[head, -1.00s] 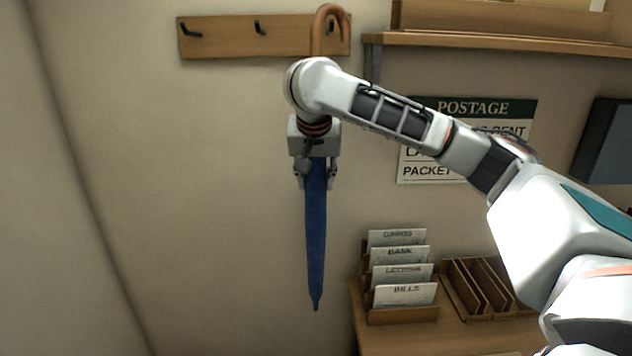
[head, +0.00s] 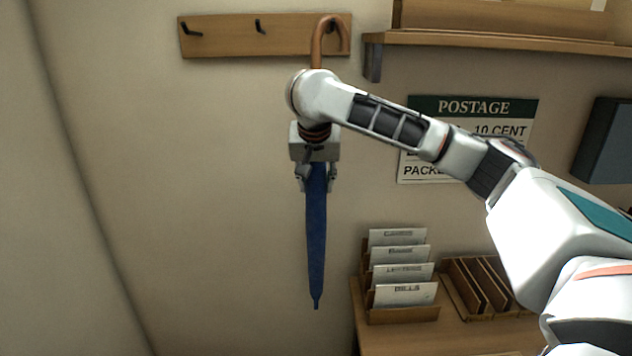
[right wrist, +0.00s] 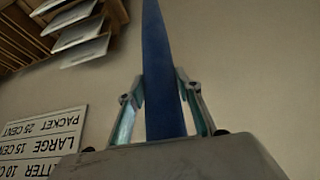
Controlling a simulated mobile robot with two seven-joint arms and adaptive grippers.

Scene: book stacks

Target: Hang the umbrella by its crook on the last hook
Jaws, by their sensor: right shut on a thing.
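The umbrella hangs upright, with a brown wooden crook (head: 318,42) at the top and a furled blue canopy (head: 316,240) pointing down. My right gripper (head: 317,182) is shut on the upper canopy, and its fingers (right wrist: 166,105) flank the blue cloth in the right wrist view. The wooden hook rail (head: 222,36) is on the wall, with dark hooks at its left (head: 191,29) and middle (head: 260,27). The crook is in front of the rail's right end, around the last hook's place. I cannot tell whether it touches that hook. My wrist hides part of the shaft. My left gripper is out of view.
A wooden shelf (head: 480,40) juts out to the right of the rail. A postage sign (head: 470,107) is on the wall below it. A letter sorter (head: 402,314) with labelled cards stands on the desk (head: 430,338) at lower right. The wall at left is bare.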

